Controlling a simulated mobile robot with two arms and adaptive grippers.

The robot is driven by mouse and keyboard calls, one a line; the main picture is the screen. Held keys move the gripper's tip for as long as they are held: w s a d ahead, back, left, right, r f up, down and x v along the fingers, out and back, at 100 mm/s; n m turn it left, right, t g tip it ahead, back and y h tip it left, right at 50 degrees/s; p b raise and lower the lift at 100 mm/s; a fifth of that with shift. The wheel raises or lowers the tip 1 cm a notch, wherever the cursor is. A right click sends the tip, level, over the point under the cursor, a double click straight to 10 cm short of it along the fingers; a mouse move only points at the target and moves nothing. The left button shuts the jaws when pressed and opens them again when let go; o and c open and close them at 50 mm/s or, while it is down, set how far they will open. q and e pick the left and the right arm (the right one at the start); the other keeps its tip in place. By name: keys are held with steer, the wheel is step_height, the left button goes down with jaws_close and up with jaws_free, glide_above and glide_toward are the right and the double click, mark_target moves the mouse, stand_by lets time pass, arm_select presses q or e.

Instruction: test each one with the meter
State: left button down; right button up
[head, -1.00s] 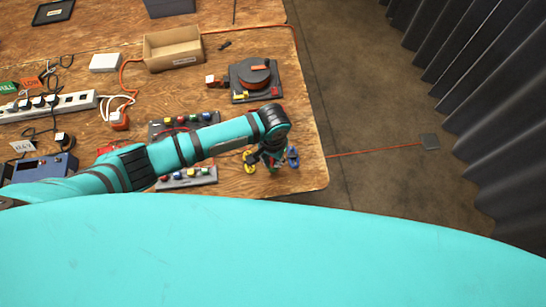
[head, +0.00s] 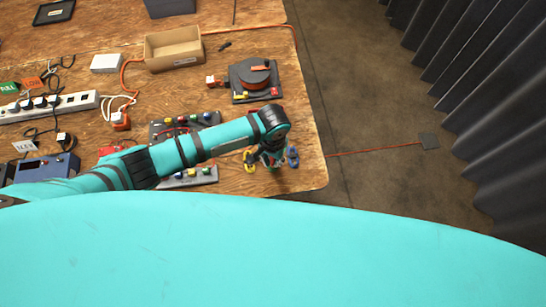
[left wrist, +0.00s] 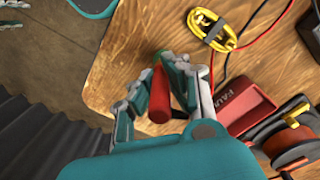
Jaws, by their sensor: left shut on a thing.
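My left gripper (head: 270,162) is over the front right corner of the wooden table. In the left wrist view its fingers (left wrist: 162,88) are shut on a red cylinder (left wrist: 159,98), with a green part beside it at the fingertips. The yellow lead also shows in the left wrist view (left wrist: 212,30), bound with a black band. A blue instrument box (head: 45,168) stands at the left; I cannot tell whether it is the meter. My right gripper is out of view.
A red tray (left wrist: 246,104) with partly visible lettering sits near the cable reel (head: 256,77). Boards with coloured knobs (head: 185,125) lie by my arm. A cardboard box (head: 173,49), power strip (head: 68,102), green card (head: 9,88) and orange card (head: 33,82) are farther back.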

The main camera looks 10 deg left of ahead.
arm_select(q)
steer(key=shift+f, duration=0.65)
stand_by(0.4)
stand_by(0.9)
steer(key=shift+f, duration=0.25)
stand_by(0.6)
steer(key=c, duration=1)
jaws_free()
steer(key=shift+o, duration=0.2)
steer(key=shift+r, duration=0.1)
